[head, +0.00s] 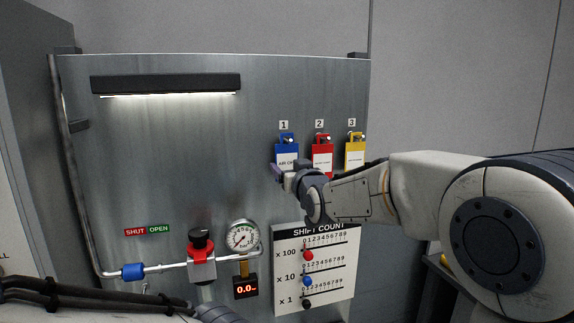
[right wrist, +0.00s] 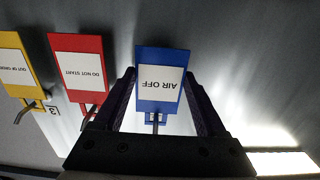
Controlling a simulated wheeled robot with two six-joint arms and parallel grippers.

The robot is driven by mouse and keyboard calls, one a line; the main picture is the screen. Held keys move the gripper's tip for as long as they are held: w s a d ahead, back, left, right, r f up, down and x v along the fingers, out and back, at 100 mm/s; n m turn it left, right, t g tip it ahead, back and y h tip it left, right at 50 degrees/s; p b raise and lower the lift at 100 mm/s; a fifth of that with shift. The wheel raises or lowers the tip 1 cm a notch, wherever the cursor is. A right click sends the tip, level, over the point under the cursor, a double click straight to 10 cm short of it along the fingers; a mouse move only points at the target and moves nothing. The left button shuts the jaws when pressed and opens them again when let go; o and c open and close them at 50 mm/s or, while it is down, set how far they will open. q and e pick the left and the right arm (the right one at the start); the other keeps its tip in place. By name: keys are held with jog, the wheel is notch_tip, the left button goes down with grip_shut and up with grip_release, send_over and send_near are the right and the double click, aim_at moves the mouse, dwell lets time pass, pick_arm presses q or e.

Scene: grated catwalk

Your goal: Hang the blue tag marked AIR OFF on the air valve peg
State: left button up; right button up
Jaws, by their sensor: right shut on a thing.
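The blue AIR OFF tag (head: 287,152) is at hook 1 on the upper right of the metal panel. It shows upside down in the right wrist view (right wrist: 166,58), with the hook still at its holed end. My right gripper (head: 284,172) is at the tag's lower part in the head view, shut on it, one dark finger along each side in the wrist view. The air valve (head: 201,262), with a red part and black knob, sits on the pipe at the lower middle. I cannot make out its peg clearly. My left gripper is not in view.
A red DO NOT START tag (head: 322,158) and a yellow tag (head: 355,154) hang close to the right of the blue one. A gauge (head: 243,236), a 0.0 display (head: 245,287) and a SHIFT COUNT board (head: 325,265) are lower. The panel's middle is clear.

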jog(key=shift+s+d+b, duration=0.15)
jog(key=shift+s+b, duration=0.25)
jog(key=shift+s+d, duration=0.1)
jog(key=shift+s, duration=0.25)
jog(key=shift+s+d+r+b, duration=0.15)
jog(key=shift+s+r+b, duration=0.05)
jog(key=shift+s+b, duration=0.25)
jog(key=shift+s+d+r, duration=0.2)
jog(key=shift+s+r, duration=0.1)
jog(key=shift+s, duration=0.3)
jog(key=shift+s+b, duration=0.2)
jog(key=shift+b, duration=0.15)
jog(key=shift+b+v, duration=1)
jog(key=shift+v, duration=0.9)
jog(key=shift+s+d, duration=0.1)
